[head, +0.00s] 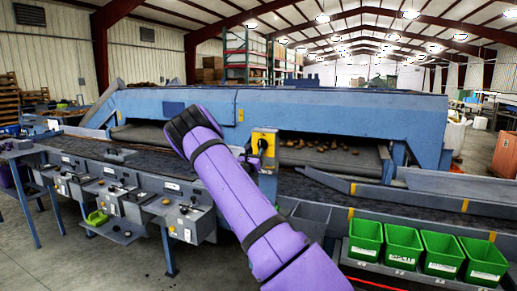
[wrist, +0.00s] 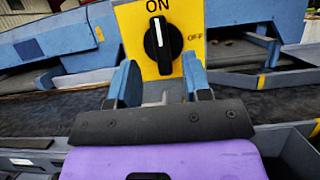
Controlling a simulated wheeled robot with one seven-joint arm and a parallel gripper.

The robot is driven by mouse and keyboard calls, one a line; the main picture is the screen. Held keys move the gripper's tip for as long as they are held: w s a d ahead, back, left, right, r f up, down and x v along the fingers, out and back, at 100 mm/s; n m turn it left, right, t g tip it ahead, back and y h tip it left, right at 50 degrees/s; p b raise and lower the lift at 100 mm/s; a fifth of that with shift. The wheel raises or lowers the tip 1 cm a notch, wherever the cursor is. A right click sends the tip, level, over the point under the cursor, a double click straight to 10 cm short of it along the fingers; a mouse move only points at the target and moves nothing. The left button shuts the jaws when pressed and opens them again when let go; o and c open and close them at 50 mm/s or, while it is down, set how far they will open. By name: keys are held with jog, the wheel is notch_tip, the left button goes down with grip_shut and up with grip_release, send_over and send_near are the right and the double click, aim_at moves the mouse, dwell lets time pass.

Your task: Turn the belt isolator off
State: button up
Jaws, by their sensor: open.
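The belt isolator is a yellow plate (wrist: 128,22) with a black rotary knob (wrist: 163,45), marked ON above and OFF to the right. The white line on the knob stands upright, pointing at ON. In the head view the yellow isolator plate (head: 264,134) is on a blue post beside my purple arm. My gripper (wrist: 159,78) is open and empty, with blue fingers apart. In the wrist view the fingers are at the left and right, a little below the knob and not closed on it. In the head view my arm hides most of the gripper.
Behind the isolator stands the long blue grader (head: 340,112) with potatoes (head: 318,146) on it. Grey control boxes (head: 183,215) line the left front. Green crates (head: 403,246) stand at the lower right. A dark belt (head: 335,196) runs across in front. Open floor shows at lower left.

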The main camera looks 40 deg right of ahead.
aim_at(260, 146)
jog(key=shift+x, duration=2.25)
jog(key=shift+f, duration=0.1)
grip_shut()
